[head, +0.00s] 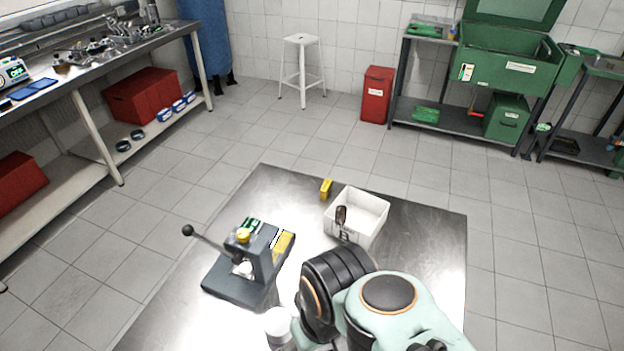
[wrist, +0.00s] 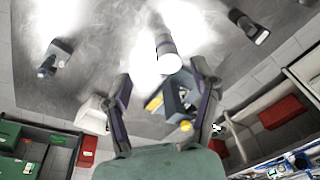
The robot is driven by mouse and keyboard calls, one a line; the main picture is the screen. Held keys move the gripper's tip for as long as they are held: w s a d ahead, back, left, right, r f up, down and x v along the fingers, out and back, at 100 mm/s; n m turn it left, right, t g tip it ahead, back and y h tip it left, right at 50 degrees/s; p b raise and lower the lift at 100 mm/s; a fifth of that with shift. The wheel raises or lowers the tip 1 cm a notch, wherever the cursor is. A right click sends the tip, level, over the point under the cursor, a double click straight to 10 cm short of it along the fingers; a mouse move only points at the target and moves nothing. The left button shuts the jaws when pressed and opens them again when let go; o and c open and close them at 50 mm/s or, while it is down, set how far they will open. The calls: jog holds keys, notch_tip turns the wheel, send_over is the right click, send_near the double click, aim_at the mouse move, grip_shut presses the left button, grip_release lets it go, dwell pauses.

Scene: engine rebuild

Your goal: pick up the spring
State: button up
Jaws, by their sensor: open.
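I cannot make out a spring in either view. My gripper (wrist: 163,78) is open in the wrist view, its two fingers wide apart with nothing gripped. A pale cylinder (wrist: 167,58) shows between and beyond the fingertips, apart from them. It also shows in the head view (head: 279,326) at the bottom edge, beside my arm. In the head view my arm covers the table's front right, and the fingers cannot be seen there.
A grey lever press (head: 248,268) stands on the steel table (head: 437,238). A white bin (head: 373,207) holding a dark-handled item and a small yellow box (head: 325,188) are behind. The wrist view shows two dark items (wrist: 60,52) (wrist: 246,24) on the table.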

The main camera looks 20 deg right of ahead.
jog(key=w+d+r+m+t, duration=0.1)
jog(key=w+r+t, duration=0.15)
jog(key=w, duration=0.25)
jog(key=w+d+r+t, duration=0.1)
jog(key=w+r, duration=0.2)
jog(key=w, duration=0.3)
jog(key=m+g+h, duration=0.1)
jog(key=m+h, duration=0.2)
jog(key=m, duration=0.3)
send_over(341, 215)
notch_tip(341, 215, down, 17)
jog(key=x, duration=0.6)
jog(key=shift+s+a+f, duration=0.15)
jog(key=shift+s, duration=0.25)
grip_shut()
